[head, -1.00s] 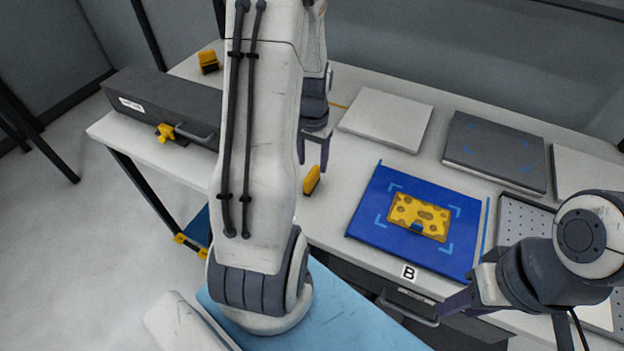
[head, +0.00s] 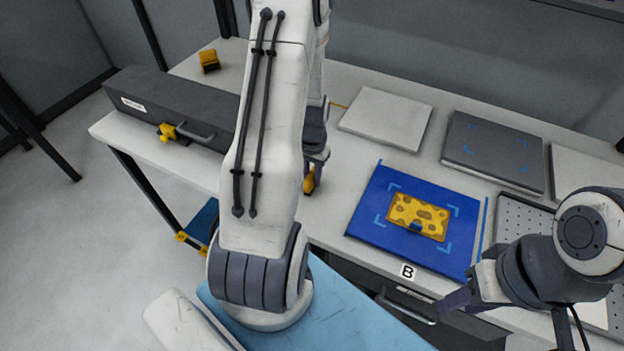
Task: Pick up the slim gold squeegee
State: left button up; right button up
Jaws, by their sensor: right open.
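A narrow gold-yellow piece (head: 309,181), which looks like the slim squeegee, stands on the white table left of the blue sheet. My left gripper (head: 314,166) is down at it, with a finger overlapping its upper part. My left arm hides much of the gripper, so I cannot tell whether the fingers are closed on it. My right gripper (head: 456,301) is open and empty at the table's front edge, below the blue sheet (head: 365,222).
A yellow-and-black block (head: 209,59) sits at the back left, behind a long dark case (head: 165,103). A yellow patterned piece (head: 418,216) lies on the blue sheet. White (head: 386,118) and dark grey (head: 492,150) panels lie behind. A perforated tray (head: 520,222) is at right.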

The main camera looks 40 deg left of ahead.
aim_at(315, 189)
pick_arm(q)
grip_shut()
jog(key=shift+r, duration=0.1)
jog(key=shift+r, duration=0.5)
jog(key=r, duration=0.1)
jog(key=d+r+b, duration=0.1)
jog(key=r, duration=0.1)
jog(key=shift+d+r, duration=0.1)
jog(key=shift+r, duration=0.2)
jog(key=s+d+r+b, duration=0.1)
jog(key=s+d+r, duration=0.1)
jog(key=d+r, duration=0.4)
jog(key=shift+d+r, duration=0.15)
jog(key=shift+d, duration=2)
jog(key=shift+c, duration=1)
grip_release()
jog(key=shift+s, duration=0.1)
grip_shut()
